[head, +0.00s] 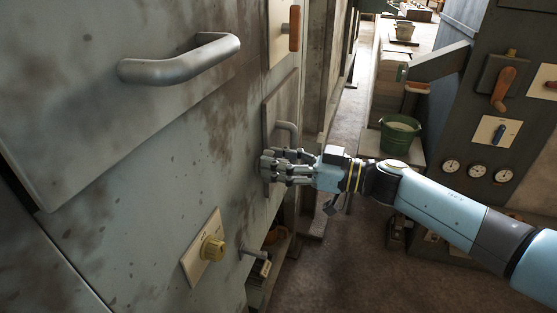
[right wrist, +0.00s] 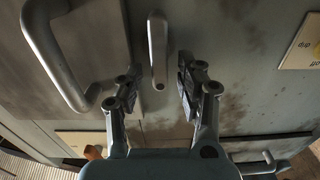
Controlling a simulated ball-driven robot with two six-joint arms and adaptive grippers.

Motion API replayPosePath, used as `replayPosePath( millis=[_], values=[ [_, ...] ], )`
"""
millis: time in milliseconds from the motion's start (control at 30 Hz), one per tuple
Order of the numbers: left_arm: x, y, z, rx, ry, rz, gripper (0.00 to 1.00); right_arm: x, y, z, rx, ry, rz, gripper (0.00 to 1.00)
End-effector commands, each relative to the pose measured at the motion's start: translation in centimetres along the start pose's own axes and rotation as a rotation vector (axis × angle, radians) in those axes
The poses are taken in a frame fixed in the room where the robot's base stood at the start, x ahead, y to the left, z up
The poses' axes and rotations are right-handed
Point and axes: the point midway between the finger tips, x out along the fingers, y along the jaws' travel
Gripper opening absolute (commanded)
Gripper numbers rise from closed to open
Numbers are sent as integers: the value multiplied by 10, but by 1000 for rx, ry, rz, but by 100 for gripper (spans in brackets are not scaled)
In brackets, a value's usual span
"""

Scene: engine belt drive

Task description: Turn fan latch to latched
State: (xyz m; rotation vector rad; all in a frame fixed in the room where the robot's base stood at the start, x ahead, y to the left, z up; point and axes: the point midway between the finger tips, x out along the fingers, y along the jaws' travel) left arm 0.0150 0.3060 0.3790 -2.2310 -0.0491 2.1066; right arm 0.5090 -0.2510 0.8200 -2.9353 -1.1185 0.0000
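No readable label marks the fan latch, so I cannot tell for sure which fitting it is. My right gripper (head: 268,166) is at the grey cabinet face, by a small panel with a grey handle (head: 287,131). In the right wrist view the gripper (right wrist: 188,85) has its fingers spread. A grey bar-like handle (right wrist: 157,50) stands in front of the fingers, between them in the picture, with visible gaps on both sides. Nothing is held. A lever with an orange grip (head: 294,28) sits on a cream plate above the panel. My left gripper is not in view.
A large grey handle (head: 180,64) projects from the cabinet at upper left. A yellow knob (head: 212,248) on a plate and a short lever (head: 252,254) stick out lower down. A green bucket (head: 400,133) and a gauge panel (head: 490,140) stand at the right. Open floor lies between.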

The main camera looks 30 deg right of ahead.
Motion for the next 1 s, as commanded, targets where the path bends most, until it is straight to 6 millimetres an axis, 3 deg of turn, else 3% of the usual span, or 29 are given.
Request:
replayPosePath(
  millis=[33, 267, 667, 1000],
  values=[
    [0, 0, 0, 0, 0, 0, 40, 0, 0, 0, 0, 0, 0, 29],
    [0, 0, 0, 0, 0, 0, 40, 0, 0, 0, 0, 0, 0, 0],
    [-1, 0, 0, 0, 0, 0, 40, 0, -1, 0, -35, 0, 0, 0],
    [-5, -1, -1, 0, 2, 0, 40, -1, -5, 1, -251, -1, 0, 0]
  ],
)
